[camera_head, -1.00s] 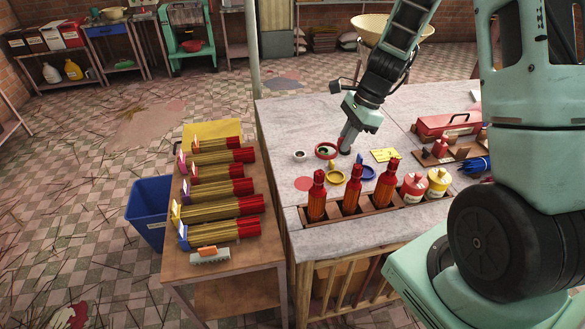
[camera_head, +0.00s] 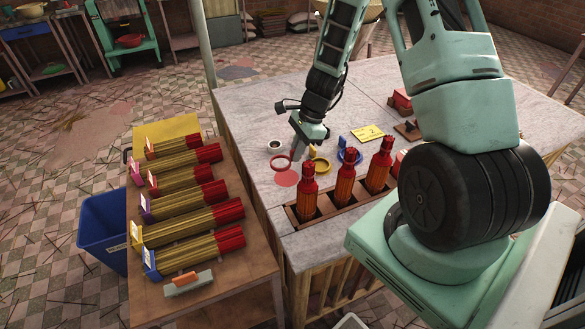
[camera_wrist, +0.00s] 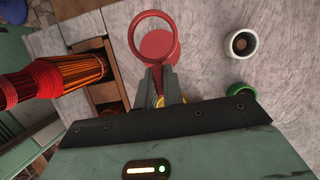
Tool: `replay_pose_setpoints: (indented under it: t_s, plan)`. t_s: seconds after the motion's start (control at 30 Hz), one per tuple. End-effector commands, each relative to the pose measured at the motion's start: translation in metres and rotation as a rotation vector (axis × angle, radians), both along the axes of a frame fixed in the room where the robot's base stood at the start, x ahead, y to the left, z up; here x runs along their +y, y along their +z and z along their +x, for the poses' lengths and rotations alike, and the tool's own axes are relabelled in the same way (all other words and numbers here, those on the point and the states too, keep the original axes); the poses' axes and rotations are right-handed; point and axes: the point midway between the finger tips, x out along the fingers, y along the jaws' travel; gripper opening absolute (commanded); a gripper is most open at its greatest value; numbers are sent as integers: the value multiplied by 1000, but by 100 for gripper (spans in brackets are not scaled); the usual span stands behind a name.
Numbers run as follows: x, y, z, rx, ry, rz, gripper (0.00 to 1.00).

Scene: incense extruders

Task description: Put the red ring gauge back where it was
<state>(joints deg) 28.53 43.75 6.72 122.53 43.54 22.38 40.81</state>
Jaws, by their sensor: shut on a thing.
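In the wrist view the red ring (camera_wrist: 133,40) sits beyond the fingertips (camera_wrist: 158,78) and seems raised off the table. A flat red disc (camera_head: 286,178) lies on the grey tabletop just in front of the ring in the head view. In the wrist view the disc (camera_wrist: 157,46) shows mostly through the ring, slightly off its centre.
A wooden rack (camera_head: 323,211) with orange-red bundles stands in front. A yellow card (camera_head: 367,133) lies behind. A side table (camera_head: 215,277) with incense bundles stands left.

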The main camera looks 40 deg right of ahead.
Motion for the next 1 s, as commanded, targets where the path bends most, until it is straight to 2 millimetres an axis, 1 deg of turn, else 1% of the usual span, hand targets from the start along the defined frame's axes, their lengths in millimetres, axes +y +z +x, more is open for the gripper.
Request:
replay_pose_setpoints:
  t_s: [0.07, 0.23, 0.4, 0.5, 0.8, 0.93, 0.97, 1.0]
  plan:
    - [0, -10, -1, 3, -3, 3, 0]
    - [0, -23, 0, 1, -1, 1, 0]
    - [1, -46, -1, 3, -2, 3, 0]
    - [0, -55, -1, 1, -2, 2, 0]
    - [0, -59, 0, -1, 0, 0, 0]
    - [0, -63, 0, 0, 0, 0, 0]
    - [0, -62, 0, -1, 0, 0, 14]
    - [0, -61, 0, -1, 0, 0, 26]
